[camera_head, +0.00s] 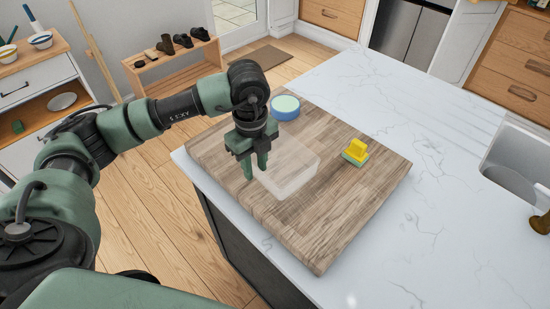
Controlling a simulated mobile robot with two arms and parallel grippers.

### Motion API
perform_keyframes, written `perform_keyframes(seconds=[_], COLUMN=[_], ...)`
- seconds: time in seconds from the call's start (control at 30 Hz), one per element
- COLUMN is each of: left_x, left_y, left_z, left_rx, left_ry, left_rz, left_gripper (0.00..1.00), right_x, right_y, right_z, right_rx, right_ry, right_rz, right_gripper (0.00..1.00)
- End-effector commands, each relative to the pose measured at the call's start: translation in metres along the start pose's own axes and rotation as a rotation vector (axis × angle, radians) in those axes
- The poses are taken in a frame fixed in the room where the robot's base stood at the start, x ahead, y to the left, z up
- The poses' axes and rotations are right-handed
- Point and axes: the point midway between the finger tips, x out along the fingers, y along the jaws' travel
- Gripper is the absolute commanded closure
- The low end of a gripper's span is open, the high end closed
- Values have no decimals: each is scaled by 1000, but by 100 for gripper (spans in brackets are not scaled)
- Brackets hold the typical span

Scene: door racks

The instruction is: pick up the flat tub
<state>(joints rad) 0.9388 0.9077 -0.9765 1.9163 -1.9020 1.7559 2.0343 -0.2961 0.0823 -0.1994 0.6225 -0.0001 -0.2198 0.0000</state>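A clear, see-through, low box-shaped tub (292,176) sits on the wooden board (345,215), near its left side. A round, shallow blue tub with a pale green top (285,106) stands at the board's back left corner. I cannot tell for sure which one is the flat tub. My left gripper (256,171) points down at the left edge of the clear tub, with its two fingers apart and nothing seen between them. I cannot tell whether a finger touches the tub. My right gripper is not in view.
A yellow block-like thing with a green base (355,151) sits on the board's right part. The board lies on a white marble counter (420,170). A sink (518,165) is at the far right. The board's front part is clear.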

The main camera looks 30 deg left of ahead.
Motion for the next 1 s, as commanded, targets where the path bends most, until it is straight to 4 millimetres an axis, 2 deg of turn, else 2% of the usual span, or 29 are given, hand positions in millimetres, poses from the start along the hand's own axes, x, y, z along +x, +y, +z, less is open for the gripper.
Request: perform_keyframes(seconds=[0.13,0.17,0.2,0.27,0.53,1.0], left_x=[0,0,0,0,0,0], left_y=[0,0,0,0,0,0], left_z=[0,0,0,0,0,0], left_rx=[0,0,0,0,0,0], left_ry=[0,0,0,0,0,0], left_rz=[0,0,0,0,0,-1], left_gripper=[72,75,86,100,100,100], right_x=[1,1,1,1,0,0], right_y=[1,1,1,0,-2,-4], right_z=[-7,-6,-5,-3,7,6], right_rx=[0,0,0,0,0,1], right_ry=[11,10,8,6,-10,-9], right_rz=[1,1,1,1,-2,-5], right_gripper=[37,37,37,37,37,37])
